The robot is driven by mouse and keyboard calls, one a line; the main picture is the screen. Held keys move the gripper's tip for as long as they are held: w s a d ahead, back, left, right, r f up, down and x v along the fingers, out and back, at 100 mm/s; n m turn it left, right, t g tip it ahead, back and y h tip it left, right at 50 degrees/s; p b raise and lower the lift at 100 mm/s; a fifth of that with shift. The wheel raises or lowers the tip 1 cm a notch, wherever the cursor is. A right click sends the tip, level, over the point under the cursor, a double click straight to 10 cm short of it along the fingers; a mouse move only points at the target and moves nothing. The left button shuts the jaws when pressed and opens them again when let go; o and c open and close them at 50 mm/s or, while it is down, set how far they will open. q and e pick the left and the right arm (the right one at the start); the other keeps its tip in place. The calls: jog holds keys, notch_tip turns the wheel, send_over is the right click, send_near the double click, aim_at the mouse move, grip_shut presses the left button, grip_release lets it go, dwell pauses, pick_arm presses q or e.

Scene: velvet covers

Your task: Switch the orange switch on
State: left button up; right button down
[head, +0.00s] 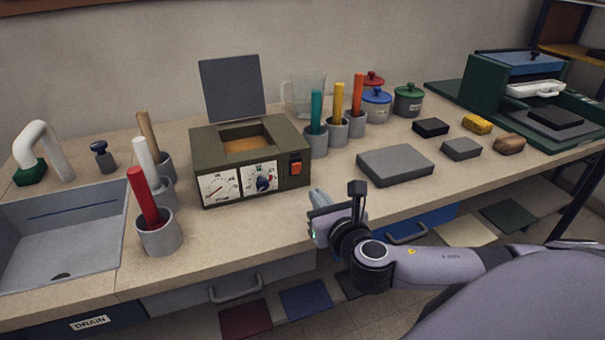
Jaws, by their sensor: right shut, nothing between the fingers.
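The orange switch (296,168) is a small rocker on the right end of the front face of an olive-green box device (209,158). The device stands on the bench with its grey lid (232,88) upright. Its front also carries a white dial gauge (219,188) and a knob dial (262,179). Which way the switch is tipped is too small to tell. My right gripper (318,198) is shut and empty at the bench's front edge, below and to the right of the switch and apart from it. My left gripper is not in view.
Cups with coloured rods stand left (158,234) and right (315,139) of the device. A grey sink (60,240) is at the left. A grey slab (395,165) and several small blocks lie to the right. Bench in front of the switch looks clear.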

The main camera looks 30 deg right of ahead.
aim_at(297, 168)
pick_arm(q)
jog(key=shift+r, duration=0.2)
pick_arm(e)
jog(key=x, duration=0.6)
jog(key=r+x, duration=0.1)
jog(key=x, duration=0.2)
jog(key=shift+w+r, duration=0.1)
